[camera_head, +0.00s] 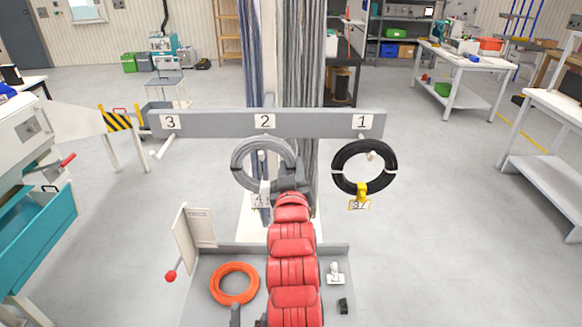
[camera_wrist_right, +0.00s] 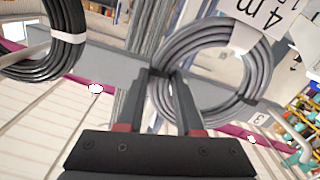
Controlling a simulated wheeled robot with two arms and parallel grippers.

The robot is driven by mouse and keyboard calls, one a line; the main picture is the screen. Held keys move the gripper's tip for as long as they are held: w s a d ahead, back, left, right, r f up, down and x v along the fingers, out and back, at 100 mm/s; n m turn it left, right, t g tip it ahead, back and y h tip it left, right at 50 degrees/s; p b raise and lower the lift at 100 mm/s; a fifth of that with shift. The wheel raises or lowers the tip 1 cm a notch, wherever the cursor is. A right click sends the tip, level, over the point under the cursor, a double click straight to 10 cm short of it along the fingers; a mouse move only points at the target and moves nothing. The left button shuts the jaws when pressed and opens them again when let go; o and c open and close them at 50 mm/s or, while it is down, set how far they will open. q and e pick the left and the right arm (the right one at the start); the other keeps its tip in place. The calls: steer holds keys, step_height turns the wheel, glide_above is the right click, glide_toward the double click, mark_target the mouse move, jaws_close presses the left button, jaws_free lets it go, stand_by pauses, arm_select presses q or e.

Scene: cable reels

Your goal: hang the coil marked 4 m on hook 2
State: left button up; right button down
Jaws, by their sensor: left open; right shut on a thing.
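The grey coil (camera_head: 240,172) hangs upright in front of label 2 (camera_head: 264,121) on the grey rail. Its white tag (camera_head: 260,200) hangs below; in the right wrist view the tag (camera_wrist_right: 262,18) reads 4 m. My right gripper (camera_head: 284,186), on the red arm, is shut on the coil's lower right side; the wrist view also shows the fingers at the grey coil (camera_wrist_right: 210,112). I cannot tell whether hook 2 passes through the ring. My left gripper (camera_head: 248,317) shows only as dark fingertips at the bottom edge, open and empty.
A black coil (camera_head: 340,180) with a yellow tag hangs on hook 1 (camera_head: 371,155). Hook 3 (camera_head: 162,147) is bare. An orange coil (camera_head: 217,287) lies in the grey tray (camera_head: 200,305). A white tag (camera_head: 335,273) and a small black piece (camera_head: 343,305) lie at the tray's right.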

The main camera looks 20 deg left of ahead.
jaws_free()
stand_by(0.6)
steer(key=shift+s+d, duration=0.1)
steer(key=shift+s, duration=0.45)
steer(key=p+v, duration=0.1)
steer(key=v, duration=0.9)
stand_by(0.4)
steer(key=shift+w, duration=0.1)
